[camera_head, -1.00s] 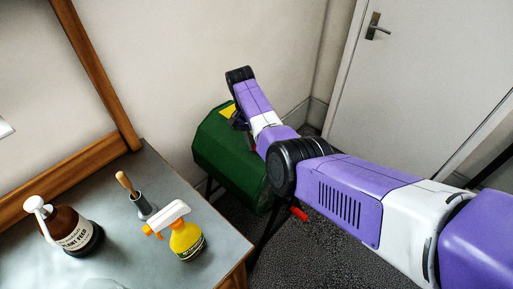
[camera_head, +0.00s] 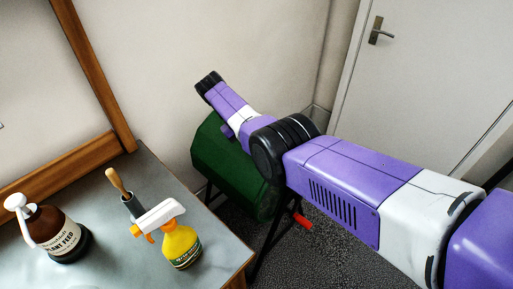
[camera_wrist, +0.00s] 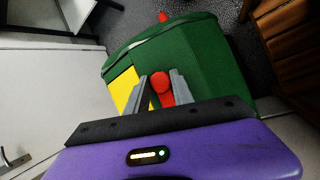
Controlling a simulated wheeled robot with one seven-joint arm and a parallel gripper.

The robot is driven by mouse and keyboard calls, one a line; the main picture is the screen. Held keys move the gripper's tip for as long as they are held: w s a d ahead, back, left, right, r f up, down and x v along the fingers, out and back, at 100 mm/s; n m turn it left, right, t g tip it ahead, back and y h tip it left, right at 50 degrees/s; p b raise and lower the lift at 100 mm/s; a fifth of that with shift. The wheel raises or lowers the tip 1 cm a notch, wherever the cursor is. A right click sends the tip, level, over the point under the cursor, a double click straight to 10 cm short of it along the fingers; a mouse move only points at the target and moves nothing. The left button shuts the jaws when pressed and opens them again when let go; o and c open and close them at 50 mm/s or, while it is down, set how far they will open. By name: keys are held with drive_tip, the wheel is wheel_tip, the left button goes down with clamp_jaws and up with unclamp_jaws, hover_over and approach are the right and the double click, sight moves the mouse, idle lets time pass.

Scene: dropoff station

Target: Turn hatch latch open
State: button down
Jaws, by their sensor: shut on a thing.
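The green drum-like container (camera_head: 222,160) stands on dark legs beyond the table, with my arm reaching over it. In the wrist view its green body (camera_wrist: 200,55) carries a yellow patch (camera_wrist: 123,86) and a red latch knob (camera_wrist: 162,82). My gripper (camera_wrist: 160,88) has its two grey fingers on either side of the red knob and is shut on it. The lower part of the knob is hidden by the gripper body.
A grey table (camera_head: 100,200) at the left holds a brown plant feed bottle (camera_head: 52,232), a yellow spray bottle (camera_head: 180,245) and a wooden-handled tool (camera_head: 119,185) in a grey holder. A red handle (camera_head: 301,219) sits low by the container. A white door (camera_head: 430,90) is at the right.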

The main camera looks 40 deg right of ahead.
drive_tip(key=shift+a+n+h, duration=0.1)
drive_tip(key=shift+n+h, duration=0.2)
drive_tip(key=shift+n, duration=0.2)
drive_tip(key=c, duration=1.1)
unclamp_jaws()
drive_tip(key=b+v, duration=0.2)
drive_tip(key=v, duration=0.5)
drive_tip(key=shift+w+r, duration=0.2)
drive_tip(key=shift+r, duration=0.1)
drive_tip(key=shift+a, duration=0.15)
